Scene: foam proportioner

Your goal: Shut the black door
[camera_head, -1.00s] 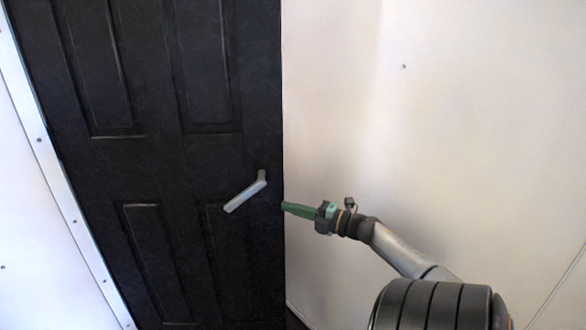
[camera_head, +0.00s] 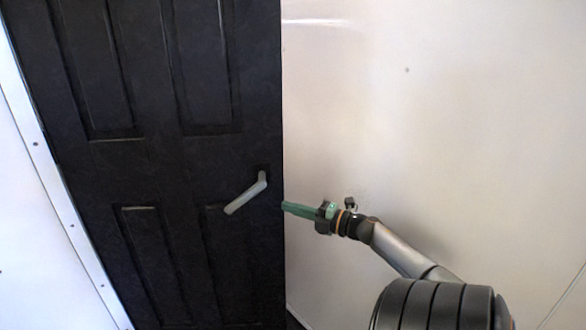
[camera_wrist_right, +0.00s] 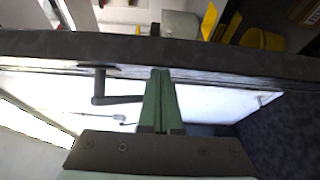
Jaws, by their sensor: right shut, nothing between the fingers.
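The black door (camera_head: 150,165) is a dark panelled leaf that fills the left half of the head view. Its grey lever handle (camera_head: 246,193) sits near its right edge. My right gripper (camera_head: 287,208) is shut and empty, its green fingertips at the door's right edge, just right of and a little below the handle. I cannot tell if they touch the door. In the right wrist view the shut green fingers (camera_wrist_right: 159,78) point at the dark door edge (camera_wrist_right: 215,58), with a dark lever (camera_wrist_right: 118,99) to their left. My left gripper is not in view.
A plain pale wall (camera_head: 440,120) stands right of the door in the head view. A white frame strip (camera_head: 60,205) runs along the door's left side. Beyond the door edge, the right wrist view shows yellow objects (camera_wrist_right: 262,40).

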